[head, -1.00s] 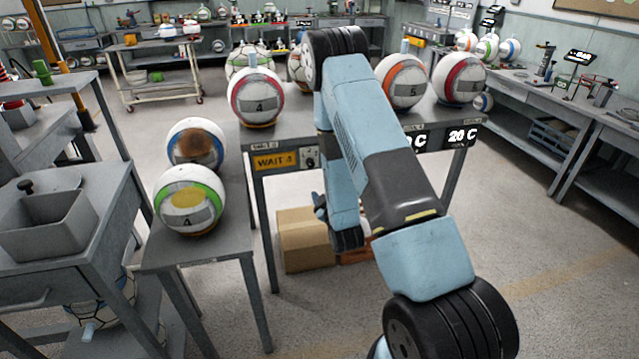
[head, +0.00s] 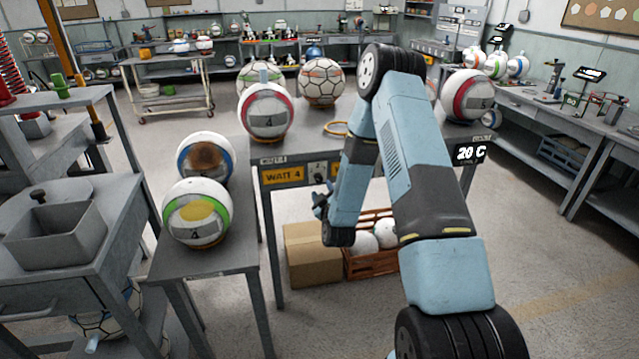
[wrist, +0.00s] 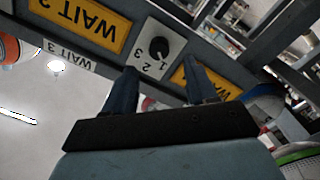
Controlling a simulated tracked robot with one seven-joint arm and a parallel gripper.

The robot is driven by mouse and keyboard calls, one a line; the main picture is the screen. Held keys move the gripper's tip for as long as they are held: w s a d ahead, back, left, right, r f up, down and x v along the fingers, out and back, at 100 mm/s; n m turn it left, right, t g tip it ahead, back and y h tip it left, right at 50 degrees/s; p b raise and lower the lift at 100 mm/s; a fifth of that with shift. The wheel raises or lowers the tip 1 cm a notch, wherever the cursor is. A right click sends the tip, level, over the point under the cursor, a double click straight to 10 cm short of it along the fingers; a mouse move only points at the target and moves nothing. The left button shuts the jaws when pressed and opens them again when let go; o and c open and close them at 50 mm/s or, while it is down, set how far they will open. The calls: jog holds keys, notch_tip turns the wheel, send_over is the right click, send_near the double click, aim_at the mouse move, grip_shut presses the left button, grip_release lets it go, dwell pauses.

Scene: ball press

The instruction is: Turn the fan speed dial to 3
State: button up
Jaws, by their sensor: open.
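The fan speed dial (head: 318,173) is a small black knob on a white plate, set in the front edge of the grey table. In the wrist view the dial (wrist: 158,48) shows upside down with the marks 1, 2 and 3 beside it. I cannot tell surely which number its pointer marks. My gripper (head: 320,203) is open and empty, just below the dial in the head view. In the wrist view my gripper (wrist: 162,88) has its two dark fingers apart, with the dial ahead of and between them, apart from them.
Yellow WAIT signs (head: 283,177) flank the dial. Striped balls (head: 266,110) stand on the table above. A side bench (head: 200,262) holds two balls at left. A cardboard box (head: 311,255) and a red crate (head: 372,270) sit below. A 20 C display (head: 470,153) hangs at right.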

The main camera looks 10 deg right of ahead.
aim_at(319, 180)
jog(key=w, duration=0.6)
jog(key=shift+w+d, duration=0.1)
jog(key=shift+w, duration=0.2)
jog(key=c, duration=1.1)
